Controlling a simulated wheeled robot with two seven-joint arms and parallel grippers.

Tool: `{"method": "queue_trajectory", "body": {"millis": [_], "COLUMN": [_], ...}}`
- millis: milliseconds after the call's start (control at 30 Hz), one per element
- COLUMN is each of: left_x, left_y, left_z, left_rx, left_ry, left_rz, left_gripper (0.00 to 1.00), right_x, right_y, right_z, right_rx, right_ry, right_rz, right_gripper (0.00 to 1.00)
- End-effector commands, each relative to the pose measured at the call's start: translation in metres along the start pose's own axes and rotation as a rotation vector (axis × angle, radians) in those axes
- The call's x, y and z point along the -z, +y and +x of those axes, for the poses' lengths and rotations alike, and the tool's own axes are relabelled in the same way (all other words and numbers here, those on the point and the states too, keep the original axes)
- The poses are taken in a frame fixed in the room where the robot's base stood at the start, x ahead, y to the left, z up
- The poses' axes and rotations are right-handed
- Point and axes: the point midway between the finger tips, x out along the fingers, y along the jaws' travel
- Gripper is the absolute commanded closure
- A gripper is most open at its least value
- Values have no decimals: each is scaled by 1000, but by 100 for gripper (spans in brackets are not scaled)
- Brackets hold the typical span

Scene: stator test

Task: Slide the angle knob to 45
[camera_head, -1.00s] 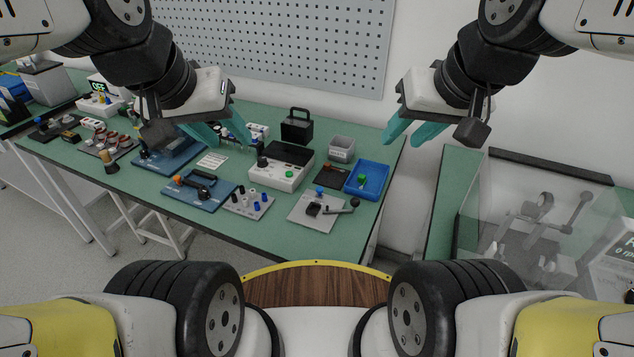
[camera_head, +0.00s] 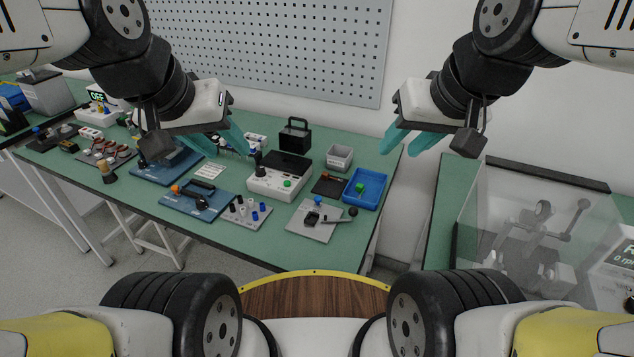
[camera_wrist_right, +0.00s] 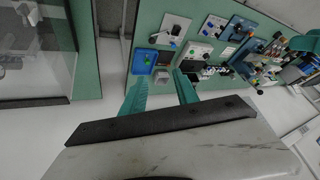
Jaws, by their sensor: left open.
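Several knobs and handles stand on the green bench (camera_head: 262,222); none shows a readable angle scale, so I cannot tell which is the angle knob. A blue board (camera_head: 222,202) carries a black handle with an orange end. A grey plate (camera_head: 300,229) carries a black lever and a blue knob. A white box (camera_head: 268,185) has a green button and a black knob. My left gripper (camera_head: 220,147) is open and empty above the back of the bench, hiding part of another blue board. My right gripper (camera_head: 408,142) is open and empty beyond the bench's right end.
A blue tray (camera_head: 381,189) and a grey bin (camera_head: 339,157) stand at the bench's right end. A clear case (camera_head: 537,235) stands on a second bench to the right. A pegboard (camera_head: 270,45) hangs behind. The bench's front right is bare.

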Motion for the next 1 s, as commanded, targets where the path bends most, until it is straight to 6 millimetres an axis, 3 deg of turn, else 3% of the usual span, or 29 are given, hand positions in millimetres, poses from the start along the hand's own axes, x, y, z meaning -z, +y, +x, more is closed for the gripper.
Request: {"method": "queue_trajectory", "body": {"millis": [267, 367, 567, 767, 1000], "left_x": [0, 0, 0, 0, 0], "left_y": [0, 0, 0, 0, 0], "left_z": [0, 0, 0, 0, 0], "left_rx": [0, 0, 0, 0, 0], "left_ry": [0, 0, 0, 0, 0], "left_rz": [0, 0, 0, 0, 0], "left_gripper": [58, 58, 58, 58, 58], "right_x": [0, 0, 16, 47, 76], "right_y": [0, 0, -3, -11, -26], "right_z": [0, 0, 14, 52, 114], "right_rx": [0, 0, 7, -2, -53], "right_ry": [0, -1, -51, -155, -275], "right_rz": [0, 2, 58, 188, 347], "right_gripper": [64, 58, 58, 58, 58]}}
